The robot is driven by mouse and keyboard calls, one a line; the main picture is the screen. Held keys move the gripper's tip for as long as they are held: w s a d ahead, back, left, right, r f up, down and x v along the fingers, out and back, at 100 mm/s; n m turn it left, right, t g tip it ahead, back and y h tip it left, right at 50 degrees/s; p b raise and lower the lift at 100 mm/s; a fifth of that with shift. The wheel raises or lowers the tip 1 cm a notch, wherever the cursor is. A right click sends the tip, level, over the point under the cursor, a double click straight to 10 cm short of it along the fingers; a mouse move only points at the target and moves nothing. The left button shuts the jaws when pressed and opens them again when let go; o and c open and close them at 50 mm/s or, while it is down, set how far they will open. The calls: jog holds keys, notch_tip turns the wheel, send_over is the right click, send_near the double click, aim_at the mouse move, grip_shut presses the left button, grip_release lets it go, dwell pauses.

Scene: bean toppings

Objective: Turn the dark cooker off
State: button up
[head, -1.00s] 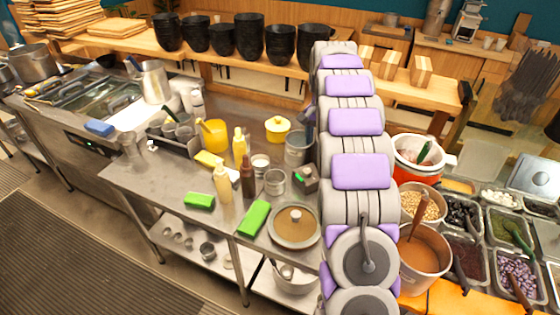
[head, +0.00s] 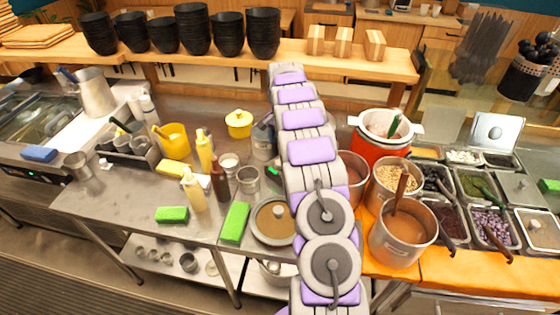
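I cannot pick out a dark cooker for certain in the head view. A red-orange cooker (head: 368,150) with a white rim stands just right of my arm, with a green handle sticking out of it. Its front is partly covered by a pot and my arm. A round pan with a lid (head: 262,234) sits at the steel counter's front edge, its right side behind my arm. My arm runs up the middle of the view and hides what lies behind it. My gripper's fingers do not show.
The steel counter (head: 125,205) holds bottles, green sponges (head: 235,223) and a yellow pot (head: 238,123). Right of my arm stand a bean pot (head: 398,178), a brown-filled pot (head: 402,238) and topping trays (head: 490,222). Black bowls (head: 196,28) line the back shelf.

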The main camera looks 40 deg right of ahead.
aim_at(279, 162)
jog(key=f, duration=0.5)
jog(key=a+f+b, duration=0.1)
jog(key=f, duration=0.2)
jog(key=shift+f, duration=0.45)
jog(key=shift+d+f, duration=0.2)
jog(key=shift+d, duration=0.2)
jog(key=shift+a+r, duration=0.1)
jog(key=shift+a, duration=0.25)
jog(key=c, duration=0.4)
jog(key=shift+s, duration=0.1)
jog(key=c, duration=0.7)
